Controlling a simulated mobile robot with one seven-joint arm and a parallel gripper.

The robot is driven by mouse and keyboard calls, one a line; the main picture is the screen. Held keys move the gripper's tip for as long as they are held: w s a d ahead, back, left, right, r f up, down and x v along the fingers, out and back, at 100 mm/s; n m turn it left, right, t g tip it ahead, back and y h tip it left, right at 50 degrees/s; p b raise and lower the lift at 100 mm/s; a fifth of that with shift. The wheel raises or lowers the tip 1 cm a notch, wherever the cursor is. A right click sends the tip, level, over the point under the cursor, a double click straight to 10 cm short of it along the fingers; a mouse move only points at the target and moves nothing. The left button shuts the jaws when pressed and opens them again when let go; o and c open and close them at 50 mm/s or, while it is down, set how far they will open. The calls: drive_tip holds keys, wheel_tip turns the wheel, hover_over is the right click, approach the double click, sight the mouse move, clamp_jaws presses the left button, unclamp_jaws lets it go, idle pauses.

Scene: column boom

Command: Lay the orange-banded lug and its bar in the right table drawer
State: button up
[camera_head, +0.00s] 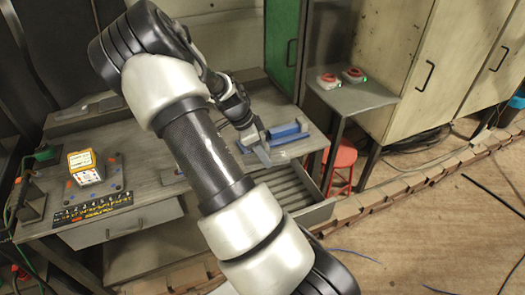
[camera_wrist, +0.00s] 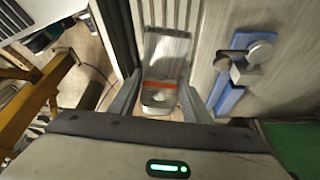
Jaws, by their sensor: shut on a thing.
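My gripper (camera_wrist: 158,104) is shut on the orange-banded lug (camera_wrist: 157,98), a grey piece with a hole, between its two fingers. Its flat grey bar (camera_wrist: 167,47) extends beyond the orange band, away from the gripper. In the head view my gripper (camera_head: 250,136) is at the table's front right, with the bar (camera_head: 263,155) tilted downward near the edge. The right table drawer (camera_head: 310,213) is pulled open below it, with a ribbed floor. In the wrist view the ribbed drawer floor (camera_wrist: 178,13) shows behind the bar. Part of the drawer is hidden by my arm.
A blue holder (camera_head: 288,134) lies on the table (camera_head: 222,160) beside the gripper; a grey round piece sits on it in the wrist view (camera_wrist: 260,52). A red stool (camera_head: 341,158) stands right of the drawer. The left drawer (camera_head: 120,228) is shut.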

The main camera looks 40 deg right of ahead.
drive_tip(key=shift+f, duration=2.85)
drive_tip(key=shift+f+b, duration=4.2)
drive_tip(key=shift+f, duration=3.05)
drive_tip(key=shift+f+b, duration=1.65)
drive_tip(key=shift+f, duration=0.15)
drive_tip(key=o, duration=1.5)
drive_tip(key=shift+c, duration=0.2)
drive_tip(key=shift+a, duration=0.1)
